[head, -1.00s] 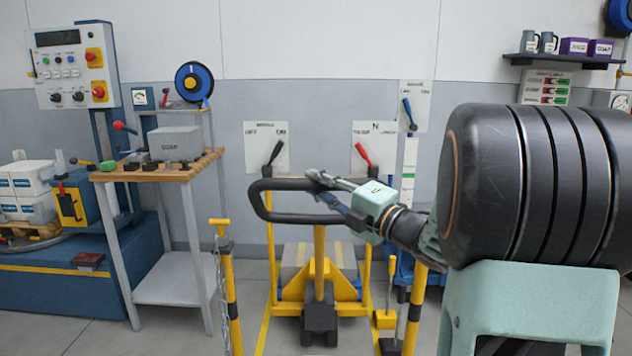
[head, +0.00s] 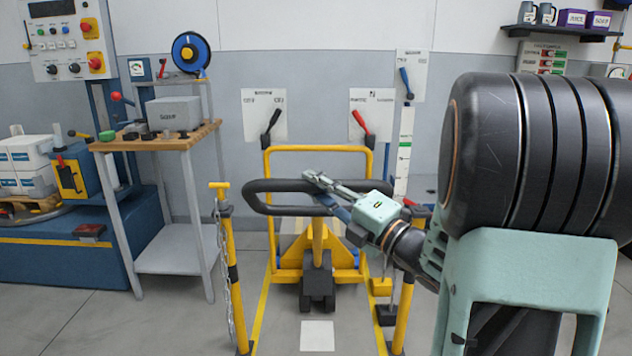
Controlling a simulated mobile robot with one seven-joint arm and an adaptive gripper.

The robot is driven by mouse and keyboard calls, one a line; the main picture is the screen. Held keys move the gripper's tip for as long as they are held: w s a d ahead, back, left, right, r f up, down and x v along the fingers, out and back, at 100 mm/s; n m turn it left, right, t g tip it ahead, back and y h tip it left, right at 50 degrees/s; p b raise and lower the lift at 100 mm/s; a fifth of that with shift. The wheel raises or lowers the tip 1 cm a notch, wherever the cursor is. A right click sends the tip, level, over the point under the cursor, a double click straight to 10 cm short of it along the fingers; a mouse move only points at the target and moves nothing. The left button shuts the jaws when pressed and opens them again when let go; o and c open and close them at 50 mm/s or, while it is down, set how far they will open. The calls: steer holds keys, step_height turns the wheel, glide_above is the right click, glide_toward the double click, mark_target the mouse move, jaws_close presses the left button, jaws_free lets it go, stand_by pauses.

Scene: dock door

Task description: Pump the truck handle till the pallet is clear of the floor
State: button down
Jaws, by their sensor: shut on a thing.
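The yellow pallet truck (head: 290,277) stands in the middle of the head view, between yellow floor lines. Its black loop handle (head: 262,208) is on top of a yellow shaft (head: 317,240) and leans toward me. A black wheel block (head: 317,285) sits at the foot of the shaft. The pallet is mostly hidden behind the truck and handle; I cannot tell its gap to the floor.
Yellow posts stand left (head: 232,270) and right (head: 405,310) of the truck; the left one carries a chain. A wooden-topped bench (head: 160,145) is at the left. Wall panels with a black lever (head: 270,120) and a red lever (head: 360,122) are behind. A white floor square (head: 317,336) lies in front.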

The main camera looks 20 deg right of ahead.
steer(key=shift+f, duration=0.15)
steer(key=c, duration=1.7)
jaws_free()
steer(key=shift+c, duration=0.2)
steer(key=v, duration=1.2)
